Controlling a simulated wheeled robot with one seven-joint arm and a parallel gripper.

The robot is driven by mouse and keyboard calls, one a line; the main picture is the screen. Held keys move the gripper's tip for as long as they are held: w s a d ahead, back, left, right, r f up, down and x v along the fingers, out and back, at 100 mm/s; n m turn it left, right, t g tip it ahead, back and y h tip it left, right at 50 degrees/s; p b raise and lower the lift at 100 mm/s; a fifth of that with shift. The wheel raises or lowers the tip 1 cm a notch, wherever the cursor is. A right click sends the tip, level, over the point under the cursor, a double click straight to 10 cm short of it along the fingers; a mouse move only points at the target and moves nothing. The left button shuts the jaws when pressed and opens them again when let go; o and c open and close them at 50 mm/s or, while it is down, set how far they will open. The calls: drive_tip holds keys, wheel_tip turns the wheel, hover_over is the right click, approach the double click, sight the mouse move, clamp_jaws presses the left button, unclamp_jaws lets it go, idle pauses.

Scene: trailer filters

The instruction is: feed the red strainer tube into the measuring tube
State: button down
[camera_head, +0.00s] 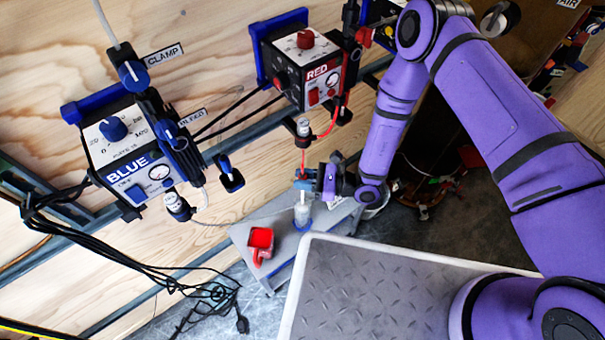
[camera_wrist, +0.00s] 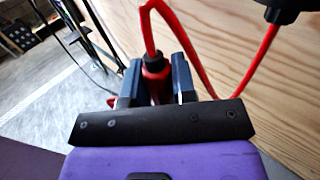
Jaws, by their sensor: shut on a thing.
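My gripper (camera_head: 306,182) is shut on the red strainer tube (camera_wrist: 154,68), with one dark finger on each side of it in the wrist view. In the head view, the tube's red hose (camera_head: 303,160) comes down from above into my gripper. A pale, slim lower part (camera_head: 303,197) hangs upright below the fingers. The clear measuring tube (camera_head: 302,214) stands on a blue foot right below, lined up with it. The pale end meets the measuring tube's mouth; I cannot tell how far inside it is. The measuring tube is not seen in the wrist view.
The RED pump box (camera_head: 306,68) and BLUE pump box (camera_head: 130,160) hang on the wooden wall. A treadplate top (camera_head: 370,295) is in front. Black cables (camera_head: 150,275) lie lower left.

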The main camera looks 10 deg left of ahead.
drive_tip(key=shift+f, duration=5.15)
drive_tip(key=c, duration=0.8)
unclamp_jaws()
drive_tip(key=shift+c, duration=0.2)
drive_tip(key=shift+d, duration=0.1)
drive_tip(key=d, duration=1)
drive_tip(key=shift+w+d, duration=0.3)
drive_tip(key=shift+w, duration=0.1)
